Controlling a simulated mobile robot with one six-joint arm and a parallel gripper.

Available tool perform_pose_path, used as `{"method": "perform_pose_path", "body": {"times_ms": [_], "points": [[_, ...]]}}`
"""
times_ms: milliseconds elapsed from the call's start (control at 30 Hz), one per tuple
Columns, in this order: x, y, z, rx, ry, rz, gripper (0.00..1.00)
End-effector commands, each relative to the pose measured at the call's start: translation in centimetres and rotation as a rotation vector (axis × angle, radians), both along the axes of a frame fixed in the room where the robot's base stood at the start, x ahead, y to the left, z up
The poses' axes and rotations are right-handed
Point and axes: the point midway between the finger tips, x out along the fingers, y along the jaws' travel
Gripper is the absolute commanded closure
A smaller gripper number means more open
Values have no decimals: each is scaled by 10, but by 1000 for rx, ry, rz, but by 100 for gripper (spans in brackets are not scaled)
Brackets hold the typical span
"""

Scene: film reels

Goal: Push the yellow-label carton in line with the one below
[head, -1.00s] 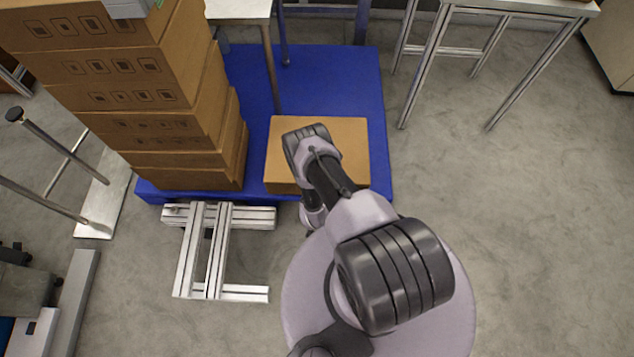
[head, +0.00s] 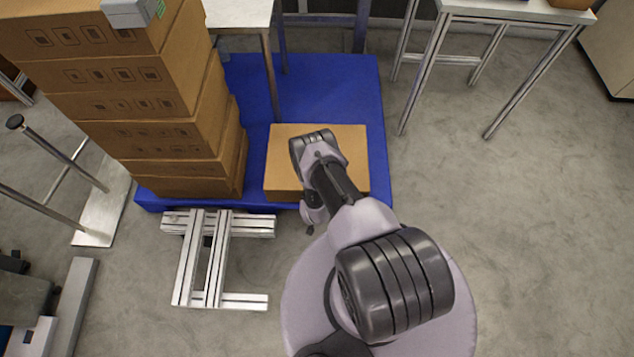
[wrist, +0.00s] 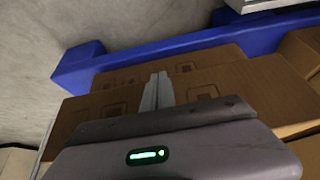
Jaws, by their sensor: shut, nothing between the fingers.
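No yellow label shows in either view. In the head view a brown carton (head: 284,160) is at the right front of the blue pallet, partly covered by my arm. In the wrist view a brown carton (wrist: 245,85) with printed icons lies under my gripper (wrist: 157,82). A second carton (wrist: 195,66) with icons shows just beyond it, with its edge offset. My gripper's fingers are together and empty, pointing at the cartons; I cannot tell whether they touch. The fingers are hidden in the head view.
A tall, uneven stack of cartons (head: 150,135) stands at the pallet's left. The blue pallet (head: 335,85) is bare behind the right carton. An aluminium frame (head: 213,255) lies in front, and table legs (head: 270,75) stand at the back.

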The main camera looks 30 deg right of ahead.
Motion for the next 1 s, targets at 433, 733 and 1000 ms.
{"method": "perform_pose_path", "body": {"times_ms": [433, 733, 1000], "points": [[16, -10, 1, -1, -3, 0, 100], [26, -17, 1, -2, -4, 0, 100], [35, -24, 1, -2, -4, 0, 100]]}}
